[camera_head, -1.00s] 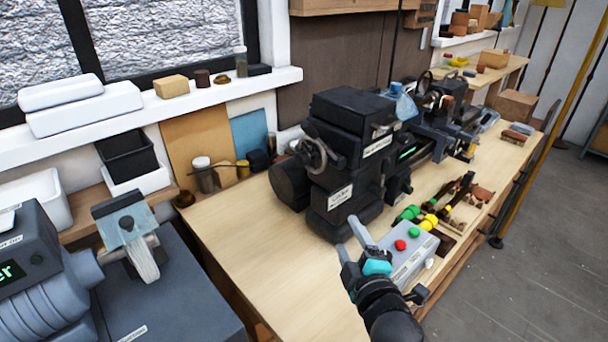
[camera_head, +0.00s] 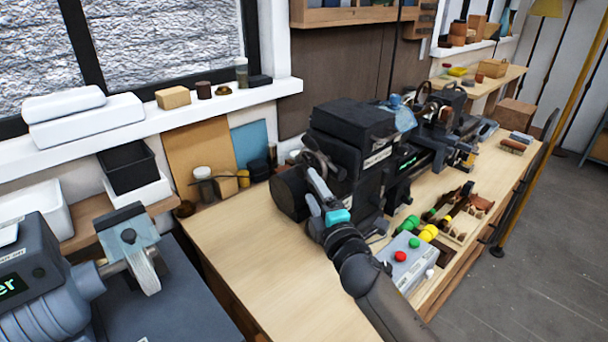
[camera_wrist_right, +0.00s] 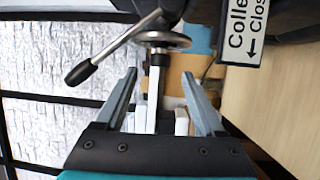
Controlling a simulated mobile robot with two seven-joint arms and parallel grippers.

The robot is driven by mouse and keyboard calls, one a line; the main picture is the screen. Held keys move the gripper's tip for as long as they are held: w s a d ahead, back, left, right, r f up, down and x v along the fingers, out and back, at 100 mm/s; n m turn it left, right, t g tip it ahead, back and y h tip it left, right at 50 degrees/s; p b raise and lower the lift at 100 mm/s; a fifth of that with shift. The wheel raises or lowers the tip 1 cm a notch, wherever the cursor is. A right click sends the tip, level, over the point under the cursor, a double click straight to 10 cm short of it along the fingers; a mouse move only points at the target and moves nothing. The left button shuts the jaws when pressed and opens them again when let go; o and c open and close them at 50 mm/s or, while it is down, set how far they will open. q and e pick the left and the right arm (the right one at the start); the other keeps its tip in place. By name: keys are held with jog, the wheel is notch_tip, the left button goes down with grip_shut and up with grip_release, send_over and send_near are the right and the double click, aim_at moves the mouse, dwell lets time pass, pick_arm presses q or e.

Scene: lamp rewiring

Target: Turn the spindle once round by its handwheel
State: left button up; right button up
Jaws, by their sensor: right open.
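The lathe (camera_head: 352,125), a dark machine, stands on the wooden bench. Its handwheel (camera_head: 326,164) is at the near left end, partly hidden by my right gripper (camera_head: 312,180). In the right wrist view the handwheel (camera_wrist_right: 168,40) shows as a pale metal rim just beyond the fingertips, with a black-tipped lever (camera_wrist_right: 93,66) reaching to the left. My right gripper (camera_wrist_right: 160,76) is open, its two fingers apart, with no part of the wheel visibly gripped. In the head view its fingers overlap the wheel; contact is unclear. My left gripper is out of view.
A control box (camera_head: 408,258) with red and green buttons sits to the right of my right arm, near several tools (camera_head: 450,215). The bench top (camera_head: 250,250) is clear on the left. A grey machine (camera_head: 40,270) stands at the lower left.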

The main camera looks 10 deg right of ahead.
aim_at(305, 176)
jog(key=shift+x, duration=3.05)
jog(key=shift+c, duration=0.2)
grip_shut()
jog(key=shift+b, duration=0.3)
